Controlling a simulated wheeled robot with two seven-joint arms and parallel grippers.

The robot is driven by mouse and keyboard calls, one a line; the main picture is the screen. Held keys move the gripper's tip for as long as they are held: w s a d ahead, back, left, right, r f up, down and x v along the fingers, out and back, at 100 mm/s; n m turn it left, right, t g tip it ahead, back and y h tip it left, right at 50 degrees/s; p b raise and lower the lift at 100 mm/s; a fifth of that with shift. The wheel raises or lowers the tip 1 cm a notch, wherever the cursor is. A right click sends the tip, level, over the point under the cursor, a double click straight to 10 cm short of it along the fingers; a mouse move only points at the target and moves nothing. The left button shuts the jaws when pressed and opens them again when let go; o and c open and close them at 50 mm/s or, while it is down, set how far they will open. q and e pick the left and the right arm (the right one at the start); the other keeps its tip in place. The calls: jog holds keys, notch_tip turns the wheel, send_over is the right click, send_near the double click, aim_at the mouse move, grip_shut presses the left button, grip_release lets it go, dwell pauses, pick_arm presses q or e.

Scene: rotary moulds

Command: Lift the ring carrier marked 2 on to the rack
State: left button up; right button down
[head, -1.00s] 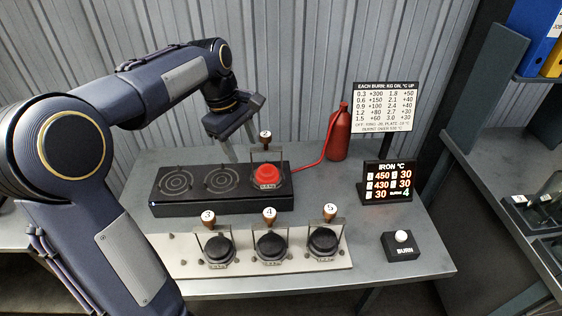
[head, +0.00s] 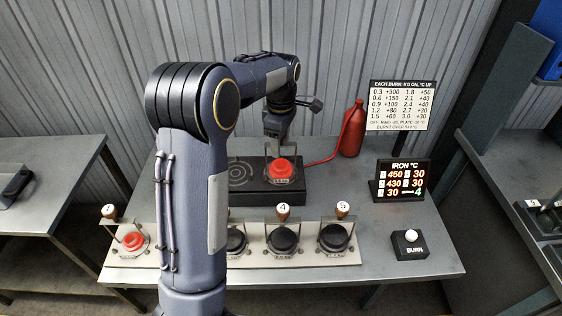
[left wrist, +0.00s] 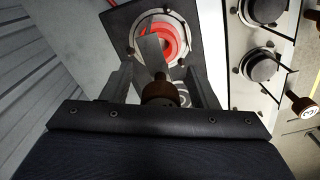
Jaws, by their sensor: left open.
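The ring carrier marked 2 (head: 282,170), glowing red in its middle, sits on the right-hand ring of the black hotplate (head: 240,197). Its number tag is hidden by my gripper now. My left gripper (head: 277,136) is open, directly above the carrier. In the left wrist view, the carrier's brown knob (left wrist: 160,92) stands between the two open fingers, and the red ring (left wrist: 172,38) lies beyond it. Whether a finger touches the knob I cannot tell. The pale rack (head: 310,259) runs along the front of the table. My right gripper is not in view.
Carriers 4 (head: 283,240) and 5 (head: 334,238) stand dark on the rack; another is partly behind my arm. A red-centred carrier (head: 133,241) stands at the rack's left end. The red bottle (head: 352,130), iron display (head: 400,181) and burn button (head: 410,243) are to the right.

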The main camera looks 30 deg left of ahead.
pick_arm(q)
jog(key=shift+f, duration=0.2)
grip_shut()
jog(key=shift+r, duration=0.1)
dwell(1.2)
